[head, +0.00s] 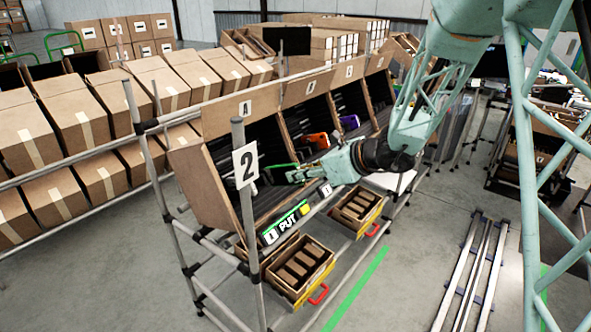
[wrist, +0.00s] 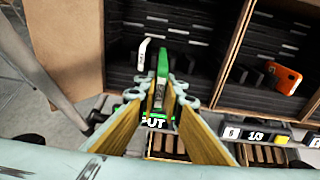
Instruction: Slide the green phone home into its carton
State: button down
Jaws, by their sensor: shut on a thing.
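The green phone (wrist: 162,68) stands upright between the fingertips of my gripper (wrist: 158,93) in the wrist view. My gripper is shut on its near end, and the far end points into the leftmost tilted carton (wrist: 127,18) with black slots. How deep the phone sits in a slot I cannot tell. A white phone (wrist: 143,52) stands in that carton just left of the green one. In the head view my gripper (head: 292,176) is at the front opening of the leftmost carton (head: 205,187), with the green phone (head: 282,167) partly hidden beside it.
An orange phone (head: 315,140) and a purple phone (head: 350,121) sit in the cartons to the right. A wooden divider (wrist: 232,55) separates the cartons. Yellow-edged bins (head: 320,285) hang below the PUT display (head: 286,222).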

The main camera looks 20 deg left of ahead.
aim_at(274, 175)
jog(key=shift+w+a+r+t, duration=0.15)
jog(key=shift+a+r+t, duration=0.15)
jog(key=shift+r, duration=0.3)
jog(key=shift+w+a+f, duration=0.1)
jog(key=shift+a+f, duration=0.05)
jog(key=shift+f, duration=0.05)
jog(key=shift+x, duration=1.95)
jog(key=shift+f+b, duration=0.45)
jog(key=shift+b, duration=0.3)
jog(key=shift+r+b+x, duration=0.15)
jog(key=shift+b+x, duration=0.6)
jog(key=shift+x, duration=0.75)
jog(key=shift+r+b+x, duration=0.15)
jog(key=shift+b+x, duration=0.55)
jog(key=shift+x, duration=0.85)
dwell(1.5)
